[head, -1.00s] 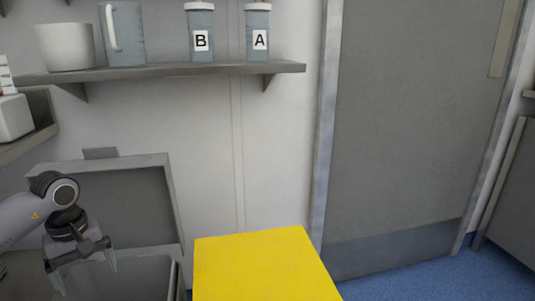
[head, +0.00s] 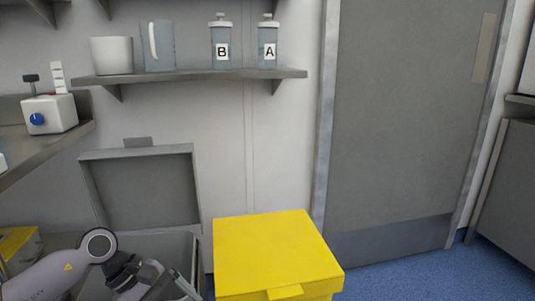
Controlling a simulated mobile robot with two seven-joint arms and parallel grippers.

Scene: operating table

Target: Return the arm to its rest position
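My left gripper (head: 160,287) is at the bottom left of the head view, on a grey arm that comes in from the left. Its fingers look spread apart, with nothing seen between them, though the picture's lower edge cuts them off. It is in front of an open grey bin (head: 185,244) with its lid (head: 145,190) raised against the wall. My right arm and gripper are not in view.
A yellow box (head: 275,250) with a closed lid stands to the right of the gripper. A wall shelf (head: 200,76) holds a white pot (head: 112,55), a jug (head: 158,45), and canisters B (head: 221,42) and A (head: 267,45). A white device (head: 50,113) sits on a left counter. Blue floor (head: 420,270) is clear.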

